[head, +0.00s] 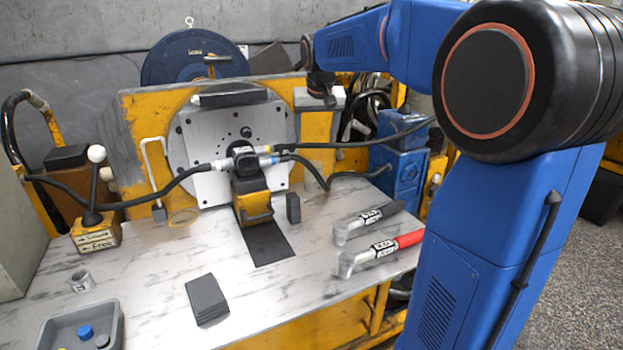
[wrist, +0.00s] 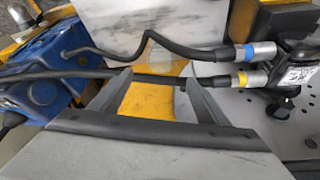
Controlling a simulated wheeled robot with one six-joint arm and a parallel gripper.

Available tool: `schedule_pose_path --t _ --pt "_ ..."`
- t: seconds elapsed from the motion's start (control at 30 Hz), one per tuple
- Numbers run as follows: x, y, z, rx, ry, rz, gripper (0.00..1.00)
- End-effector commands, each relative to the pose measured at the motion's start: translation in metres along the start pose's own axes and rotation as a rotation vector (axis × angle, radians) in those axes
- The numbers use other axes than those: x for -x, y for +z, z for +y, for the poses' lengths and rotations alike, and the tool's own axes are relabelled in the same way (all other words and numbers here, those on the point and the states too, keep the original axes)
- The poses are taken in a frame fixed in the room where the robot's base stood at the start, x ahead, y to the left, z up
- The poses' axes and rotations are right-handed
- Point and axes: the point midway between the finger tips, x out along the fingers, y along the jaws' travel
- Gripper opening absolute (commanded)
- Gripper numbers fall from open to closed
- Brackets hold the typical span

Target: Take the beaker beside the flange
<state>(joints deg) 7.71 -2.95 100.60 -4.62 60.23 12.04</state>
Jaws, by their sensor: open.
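I see nothing held.
The grey tray (head: 80,325) holds small caps. A dark block (head: 207,300) and two torque tools, one red-handled (head: 380,254), lie on the table (head: 150,265). Black hoses (head: 345,144) cross in front of the stand. A blue box (head: 398,165) stands at right.

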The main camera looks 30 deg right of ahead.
Motion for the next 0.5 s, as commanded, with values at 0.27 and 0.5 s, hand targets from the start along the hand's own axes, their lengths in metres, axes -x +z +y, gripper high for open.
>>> schedule_pose_path --t 0.27,0.5 --pt "-0.05 0.001 0.0 0.0 0.001 -0.003 0.69" --pt "-0.09 0.002 0.0 0.001 0.001 -0.004 0.69"
